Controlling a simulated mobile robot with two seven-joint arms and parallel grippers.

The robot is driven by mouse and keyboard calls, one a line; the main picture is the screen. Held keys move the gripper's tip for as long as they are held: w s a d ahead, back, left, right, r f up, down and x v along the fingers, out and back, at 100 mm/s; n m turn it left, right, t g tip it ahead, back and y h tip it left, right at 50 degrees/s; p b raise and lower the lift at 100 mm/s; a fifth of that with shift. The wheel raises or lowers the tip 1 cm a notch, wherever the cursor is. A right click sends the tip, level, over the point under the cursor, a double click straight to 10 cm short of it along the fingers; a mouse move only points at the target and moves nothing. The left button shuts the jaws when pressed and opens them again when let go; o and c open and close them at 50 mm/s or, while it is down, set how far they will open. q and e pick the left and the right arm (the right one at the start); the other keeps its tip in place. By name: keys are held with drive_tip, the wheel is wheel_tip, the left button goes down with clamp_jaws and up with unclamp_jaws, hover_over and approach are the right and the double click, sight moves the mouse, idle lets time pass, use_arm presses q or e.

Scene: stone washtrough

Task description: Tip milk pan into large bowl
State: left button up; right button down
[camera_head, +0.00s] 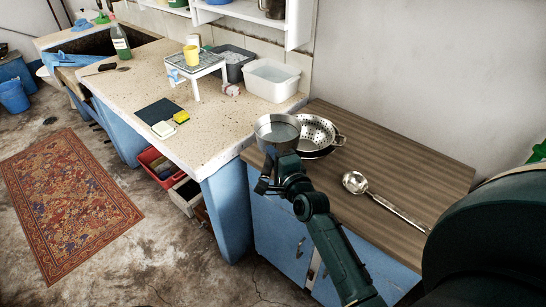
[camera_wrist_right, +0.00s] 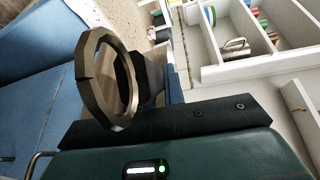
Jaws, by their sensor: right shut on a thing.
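The milk pan (camera_head: 277,144) is a grey metal pan over the left end of the brown wooden worktop. It looks about upright, with a flat pale grey interior; I cannot tell whether that is liquid. My right gripper (camera_head: 268,184) is on its near side and shut on it. The wrist view shows a metal ring (camera_wrist_right: 84,80) by the dark finger, which seems to be part of the pan's handle. A perforated metal colander (camera_head: 321,126) sits right beside the pan, with a dark rounded shape beneath. I cannot make out a plain large bowl. My left gripper is not in view.
A metal ladle (camera_head: 355,183) lies on the wooden worktop (camera_head: 405,170), right of the colander. The worktop's right part is mostly clear.

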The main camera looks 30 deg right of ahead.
drive_tip(key=shift+r, duration=0.25)
drive_tip(key=shift+d+r+m, duration=0.35)
drive_tip(key=shift+r+m, duration=0.5)
drive_tip(key=shift+m, duration=0.05)
drive_tip(key=shift+s+d+r+m+t+y, duration=0.15)
drive_tip(key=shift+d+r+m+t+y, duration=0.25)
drive_tip(key=shift+r+m, duration=0.45)
drive_tip(key=shift+d, duration=0.15)
drive_tip(key=shift+s+d+r+m, duration=0.1)
drive_tip(key=shift+d+r+m, duration=0.55)
drive_tip(key=shift+m, duration=0.4)
drive_tip(key=shift+f, duration=0.1)
